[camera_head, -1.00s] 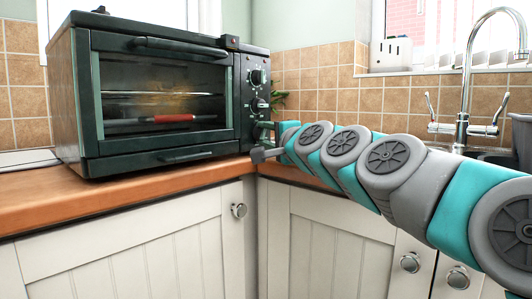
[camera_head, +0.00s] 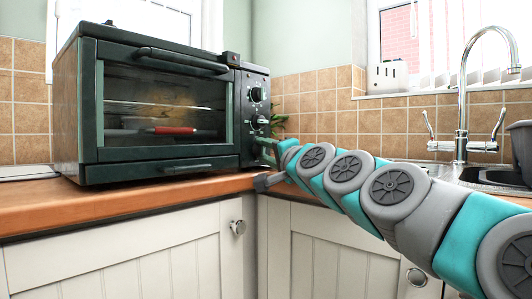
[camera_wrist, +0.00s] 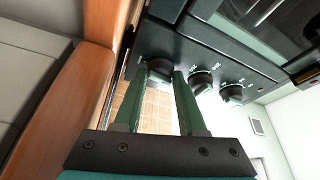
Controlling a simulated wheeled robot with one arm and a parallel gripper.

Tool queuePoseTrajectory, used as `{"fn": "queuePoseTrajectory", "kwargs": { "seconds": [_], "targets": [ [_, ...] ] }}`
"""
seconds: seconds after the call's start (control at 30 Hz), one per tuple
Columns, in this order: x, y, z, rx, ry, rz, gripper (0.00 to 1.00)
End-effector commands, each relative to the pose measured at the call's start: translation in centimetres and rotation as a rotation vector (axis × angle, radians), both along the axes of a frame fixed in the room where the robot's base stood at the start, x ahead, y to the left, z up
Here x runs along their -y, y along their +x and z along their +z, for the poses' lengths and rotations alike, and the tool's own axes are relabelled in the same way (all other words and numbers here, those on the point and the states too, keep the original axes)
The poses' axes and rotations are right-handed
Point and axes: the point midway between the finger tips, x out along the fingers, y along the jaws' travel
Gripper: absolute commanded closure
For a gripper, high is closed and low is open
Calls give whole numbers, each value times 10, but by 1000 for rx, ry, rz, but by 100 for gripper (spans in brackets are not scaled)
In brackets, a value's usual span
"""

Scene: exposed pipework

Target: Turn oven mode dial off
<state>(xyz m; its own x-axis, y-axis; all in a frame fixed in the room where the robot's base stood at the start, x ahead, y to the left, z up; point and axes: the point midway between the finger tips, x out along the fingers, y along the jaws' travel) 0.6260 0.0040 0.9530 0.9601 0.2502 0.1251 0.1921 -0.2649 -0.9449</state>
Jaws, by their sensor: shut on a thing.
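The dark green toaster oven (camera_head: 160,105) stands on the counter with its door shut. Its right panel carries a column of black dials. The top dial (camera_head: 257,94) and the middle dial (camera_head: 259,121) show in the head view; the lowest is hidden by my gripper (camera_head: 262,148). In the wrist view, my gripper (camera_wrist: 160,75) has its two green fingers on either side of the lowest dial (camera_wrist: 159,66), shut on it. The other two dials (camera_wrist: 201,78) (camera_wrist: 232,92) are free beside it. The labels are too small to read, so I cannot tell which is the mode dial.
The wooden counter (camera_head: 120,206) runs under the oven and close below my gripper. A tap (camera_head: 462,100) and sink stand at the right. A red-handled item (camera_head: 175,131) lies inside the oven.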

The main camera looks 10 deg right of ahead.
Motion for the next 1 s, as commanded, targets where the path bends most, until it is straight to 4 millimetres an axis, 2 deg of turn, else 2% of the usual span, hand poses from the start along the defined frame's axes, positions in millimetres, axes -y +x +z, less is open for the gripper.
{"fn": "queuePoseTrajectory", "kwargs": {
  "seconds": [0.03,0.23,0.3,0.67,1.0],
  "targets": [
    [-1,0,-1,-2,-1,1,57],
    [0,0,-1,-1,1,1,34],
    [0,0,-1,-1,1,1,30],
    [2,-6,-1,-2,2,1,30],
    [12,-49,-6,-2,0,2,30]
  ]
}}
